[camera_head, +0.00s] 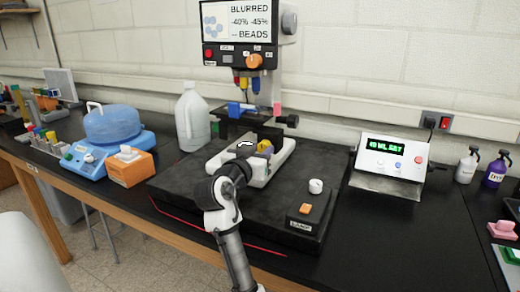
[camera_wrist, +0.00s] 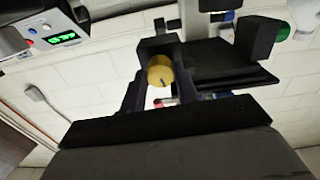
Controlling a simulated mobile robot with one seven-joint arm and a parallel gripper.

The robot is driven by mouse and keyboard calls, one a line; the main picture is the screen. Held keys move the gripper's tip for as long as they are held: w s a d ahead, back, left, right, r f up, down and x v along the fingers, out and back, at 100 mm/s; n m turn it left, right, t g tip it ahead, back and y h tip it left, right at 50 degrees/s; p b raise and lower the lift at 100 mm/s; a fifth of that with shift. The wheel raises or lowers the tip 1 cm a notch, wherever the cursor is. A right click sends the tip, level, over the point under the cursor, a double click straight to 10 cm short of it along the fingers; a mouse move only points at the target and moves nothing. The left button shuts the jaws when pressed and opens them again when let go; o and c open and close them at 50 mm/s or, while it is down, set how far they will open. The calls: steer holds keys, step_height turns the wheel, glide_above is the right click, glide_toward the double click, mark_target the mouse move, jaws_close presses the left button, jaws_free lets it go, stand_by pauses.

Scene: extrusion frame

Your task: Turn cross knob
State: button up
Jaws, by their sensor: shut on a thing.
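The cross knob (camera_wrist: 160,71) shows in the wrist view as a round gold end with a small dark mark. It sits in front of a dark block, between the two dark fingers of my gripper (camera_wrist: 160,88). My gripper is shut on it. In the head view my gripper (camera_head: 247,160) reaches the stage of the bench instrument, beside a small yellow part (camera_head: 264,147) that seems to be the same knob. My wrist hides much of the contact there.
The instrument's screen head (camera_head: 240,35) stands above the stage. A white jug (camera_head: 192,117) and a blue-lidded device (camera_head: 112,125) are to the left. A display box (camera_head: 390,160) is to the right. A switch box (camera_head: 307,212) sits on the black base's front right.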

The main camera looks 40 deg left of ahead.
steer(key=n+p, duration=0.2)
steer(key=n, duration=0.3)
steer(key=shift+r+n, duration=0.1)
steer(key=shift+n, duration=0.2)
steer(key=shift+n+p, duration=1.15)
steer(key=shift+n, duration=0.75)
steer(key=o, duration=1)
steer(key=shift+c, duration=0.2)
steer(key=b+v, duration=0.4)
steer(key=v, duration=1)
steer(key=shift+a, duration=0.1)
